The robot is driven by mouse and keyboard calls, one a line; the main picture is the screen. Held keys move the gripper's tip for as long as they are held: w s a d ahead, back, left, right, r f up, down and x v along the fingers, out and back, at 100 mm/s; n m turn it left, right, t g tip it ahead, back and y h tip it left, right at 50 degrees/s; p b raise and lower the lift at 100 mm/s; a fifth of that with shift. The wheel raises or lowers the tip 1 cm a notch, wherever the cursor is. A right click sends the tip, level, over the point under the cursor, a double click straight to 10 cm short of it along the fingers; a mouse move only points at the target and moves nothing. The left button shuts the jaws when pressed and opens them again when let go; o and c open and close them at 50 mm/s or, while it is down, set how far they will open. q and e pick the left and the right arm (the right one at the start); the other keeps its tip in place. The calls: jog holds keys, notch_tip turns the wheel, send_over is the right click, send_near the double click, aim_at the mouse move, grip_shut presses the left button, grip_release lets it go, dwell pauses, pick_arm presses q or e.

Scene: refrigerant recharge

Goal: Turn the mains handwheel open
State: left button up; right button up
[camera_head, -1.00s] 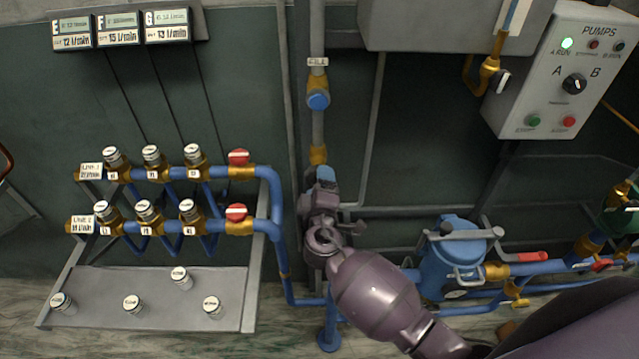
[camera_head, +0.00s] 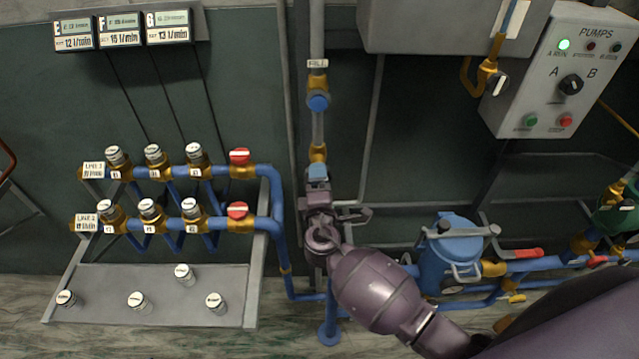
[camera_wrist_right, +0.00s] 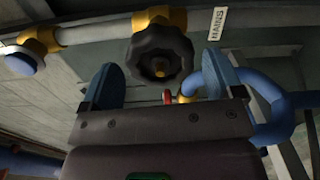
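The mains handwheel (camera_wrist_right: 150,45) is a dark, lobed wheel with a brass-coloured centre, in the upper middle of the right wrist view. The label MAINS (camera_wrist_right: 217,23) is on the pipe to its right. My right gripper (camera_wrist_right: 160,76) is open, with one blue finger on each side of the wheel's lower part in that picture. I cannot tell whether the fingers touch the wheel. In the head view my right gripper (camera_head: 318,173) is at the vertical pipe, just below a brass fitting (camera_head: 318,153), and I cannot make out the wheel there. My left gripper is not in view.
A valve rack (camera_head: 262,250) with two red-capped valves stands to the left. A blue canister (camera_head: 447,265) stands to the right. The pump panel (camera_head: 545,100) is at the upper right.

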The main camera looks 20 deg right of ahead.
jog(key=shift+o, duration=0.3)
jog(key=shift+s, duration=0.1)
jog(key=v, duration=0.7)
dwell(0.3)
